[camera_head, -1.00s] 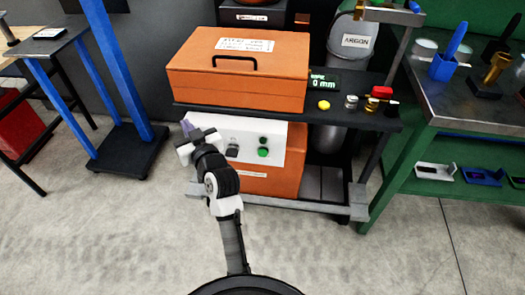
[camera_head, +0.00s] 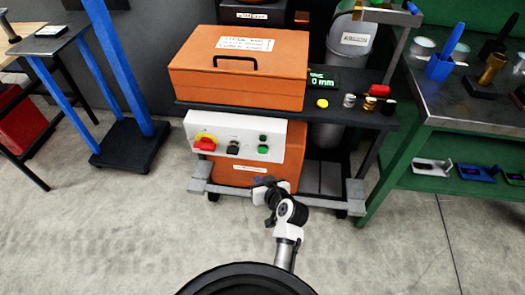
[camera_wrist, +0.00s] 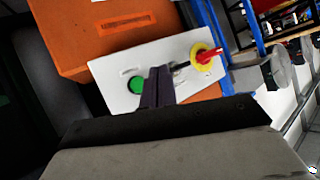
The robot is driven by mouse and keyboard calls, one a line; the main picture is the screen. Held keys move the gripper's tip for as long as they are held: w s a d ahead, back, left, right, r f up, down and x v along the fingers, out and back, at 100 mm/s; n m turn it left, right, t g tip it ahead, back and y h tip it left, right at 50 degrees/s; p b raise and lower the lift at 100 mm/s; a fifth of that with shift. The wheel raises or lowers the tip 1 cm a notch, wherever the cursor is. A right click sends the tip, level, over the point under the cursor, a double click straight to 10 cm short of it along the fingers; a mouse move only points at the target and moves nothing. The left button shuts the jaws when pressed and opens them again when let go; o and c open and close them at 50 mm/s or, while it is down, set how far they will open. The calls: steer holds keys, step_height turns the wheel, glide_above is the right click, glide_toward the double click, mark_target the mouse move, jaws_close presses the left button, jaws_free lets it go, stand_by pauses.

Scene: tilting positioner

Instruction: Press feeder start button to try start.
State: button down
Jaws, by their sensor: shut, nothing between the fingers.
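The white control panel (camera_head: 220,126) is on the front of the orange cart unit, below the shelf. The panel labels are too small to read. My gripper (camera_head: 264,182) is shut and empty, below and in front of the green button, apart from it. In the wrist view, the closed fingers (camera_wrist: 157,84) appear just right of the green button (camera_wrist: 136,85) and cover part of the panel.
An orange box (camera_head: 238,82) and a yellow button (camera_head: 322,103) are on the black shelf above. A grey rail (camera_head: 325,203) runs low across the cart front. A green workbench (camera_head: 428,150) stands at right and a blue stand (camera_head: 128,140) at left. The floor in front is clear.

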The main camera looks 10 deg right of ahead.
mark_target(263, 151)
steer(key=w+d+b, duration=0.2)
steer(key=w, duration=0.6)
steer(key=shift+w+d, duration=0.2)
steer(key=shift+d, duration=0.1)
steer(key=shift+w, duration=0.2)
stand_by(1.9)
steer(key=shift+w+d, duration=0.15)
steer(key=shift+w, duration=0.05)
steer(key=shift+w+d+b, duration=0.15)
steer(key=shift+w+b, duration=0.15)
steer(key=shift+w, duration=0.15)
stand_by(0.7)
steer(key=shift+s, duration=0.15)
steer(key=shift+s+a, duration=0.3)
steer(key=shift+s, duration=0.4)
